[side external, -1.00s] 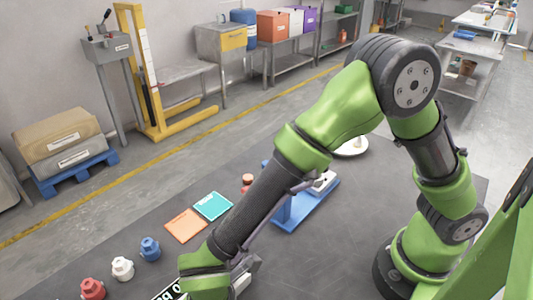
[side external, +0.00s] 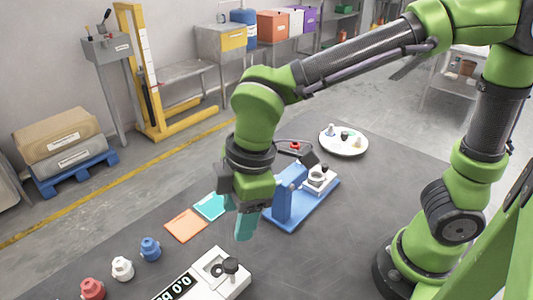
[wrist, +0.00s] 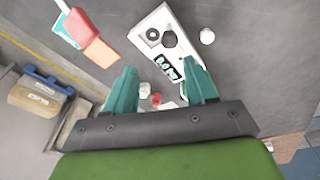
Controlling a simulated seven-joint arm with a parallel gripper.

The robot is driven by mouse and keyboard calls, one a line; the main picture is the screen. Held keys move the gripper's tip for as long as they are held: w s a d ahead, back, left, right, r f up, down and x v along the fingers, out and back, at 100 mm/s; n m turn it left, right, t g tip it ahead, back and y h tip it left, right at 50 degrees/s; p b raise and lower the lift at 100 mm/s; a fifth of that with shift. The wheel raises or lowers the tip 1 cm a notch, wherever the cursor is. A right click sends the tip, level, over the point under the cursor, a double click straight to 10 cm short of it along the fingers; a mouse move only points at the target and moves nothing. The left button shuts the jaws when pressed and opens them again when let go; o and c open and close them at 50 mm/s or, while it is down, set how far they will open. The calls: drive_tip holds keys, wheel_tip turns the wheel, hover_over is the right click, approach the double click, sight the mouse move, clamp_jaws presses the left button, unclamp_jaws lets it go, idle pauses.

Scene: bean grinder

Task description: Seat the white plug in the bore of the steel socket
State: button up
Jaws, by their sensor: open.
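A white knobbed piece (side external: 122,268), which looks like the white plug, stands upright between a red piece (side external: 92,289) and a blue piece (side external: 150,249) at the front left; the white one also shows between my fingers in the wrist view (wrist: 145,89). A grey ring with an opening (side external: 317,178) sits on the blue stand (side external: 283,205); I cannot tell for sure that it is the steel socket. My gripper (side external: 245,228) is open and empty, pointing down above the table, behind the white scale and right of the plug. Its teal fingers are spread in the wrist view (wrist: 158,75).
The white scale (side external: 185,285) with a dark knob lies at the front. Orange (side external: 186,225) and teal (side external: 211,206) pads lie behind it. A white plate (side external: 335,151) with small pieces stands farther back. A white round thing (wrist: 207,36) lies beside the scale. The table's right is clear.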

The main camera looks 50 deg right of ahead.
drive_tip(key=d+r+m+t, duration=0.2)
drive_tip(key=d+r+m, duration=0.1)
drive_tip(key=d+m, duration=0.4)
drive_tip(key=d, duration=0.3)
drive_tip(key=shift+d+r+y, duration=0.15)
drive_tip(key=shift+r+y, duration=0.15)
drive_tip(key=shift+r, duration=0.1)
drive_tip(key=shift+o, duration=0.2)
drive_tip(key=s+d+r+m+t, duration=0.1)
drive_tip(key=s+d+m+t, duration=0.2)
drive_tip(key=d+m, duration=0.6)
drive_tip(key=shift+r, duration=0.3)
drive_tip(key=shift+o, duration=0.3)
drive_tip(key=shift+s+d+m+t, duration=0.3)
drive_tip(key=shift+d+m, duration=0.1)
drive_tip(key=shift+m, duration=0.1)
drive_tip(key=shift+w, duration=0.1)
